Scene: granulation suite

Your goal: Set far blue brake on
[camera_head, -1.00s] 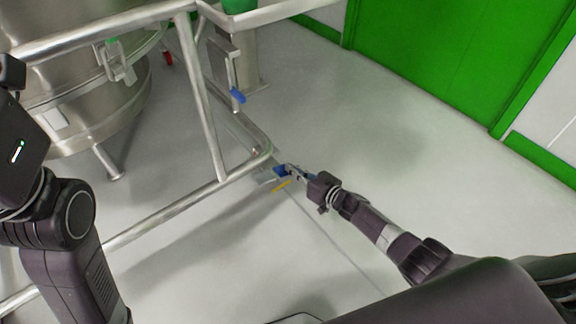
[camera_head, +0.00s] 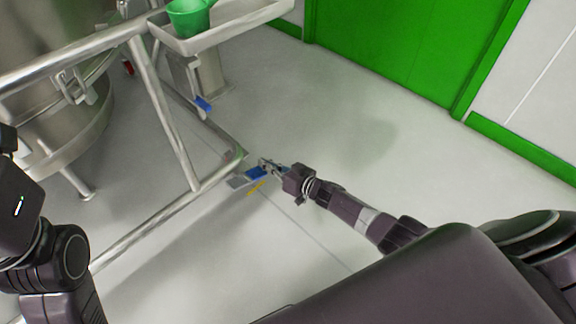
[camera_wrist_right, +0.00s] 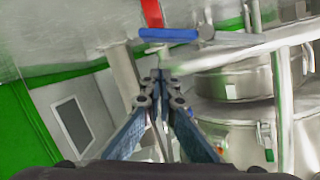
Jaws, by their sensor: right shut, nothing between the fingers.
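My right gripper (camera_head: 265,163) is low near the floor, beside the lower right corner of a tubular steel frame (camera_head: 242,153). Its fingers are shut and empty in the right wrist view (camera_wrist_right: 158,76). A small blue part (camera_head: 257,172) is right at the fingertips in the head view; I cannot tell whether they touch. Another blue lever (camera_head: 203,104) hangs farther back, under a tray. The right wrist view shows a blue lever (camera_wrist_right: 168,34) beyond the fingertips, with a red piece (camera_wrist_right: 152,12) beside it. I cannot tell which brake it is.
A steel vessel (camera_head: 40,100) stands inside the frame at left. A steel tray (camera_head: 235,22) holds a green container (camera_head: 188,18). A yellow strip (camera_head: 257,187) and a grey plate (camera_head: 237,182) lie near the gripper. Floor toward the green door (camera_head: 400,40) is clear.

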